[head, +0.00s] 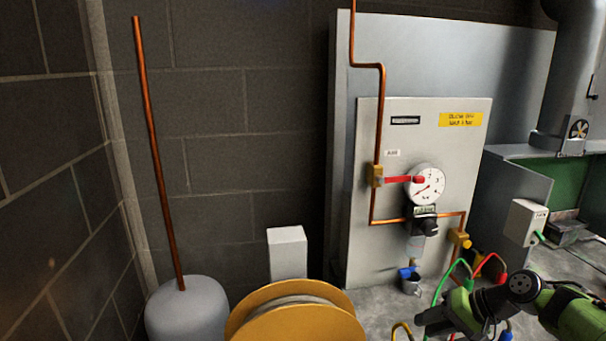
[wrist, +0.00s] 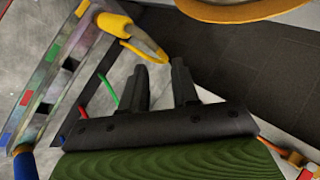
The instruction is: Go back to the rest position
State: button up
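My gripper (wrist: 161,78) shows in the wrist view with its two dark fingers apart and nothing between them. In the head view my gripper (head: 428,322) is low at the right, at the end of my green and black arm. It is in front of the grey panel (head: 440,130) and to the right of the yellow reel (head: 262,303). The task names no other object.
The panel carries a gauge (head: 427,185), a red-handled valve (head: 392,179) and copper pipe. Coloured hoses (head: 447,283) are near my arm. In the wrist view, a yellow-ended part (wrist: 133,37) and a metal rack (wrist: 48,85) are close.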

jog(key=s+a+r+n+g+h, duration=0.1)
jog(key=s+a+r+n+h, duration=0.15)
jog(key=s+a, duration=0.35)
jog(key=s+a+r+n+g+h, duration=0.1)
jog(key=s+a+r+h, duration=0.25)
jog(key=a, duration=0.35)
jog(key=s+a+r+t+h, duration=0.1)
jog(key=s+r+t, duration=0.1)
jog(key=s, duration=1.6)
jog(key=shift+s+a+n+t+h, duration=0.15)
jog(key=shift+a+n+t+h, duration=0.15)
jog(key=shift+n+t, duration=0.1)
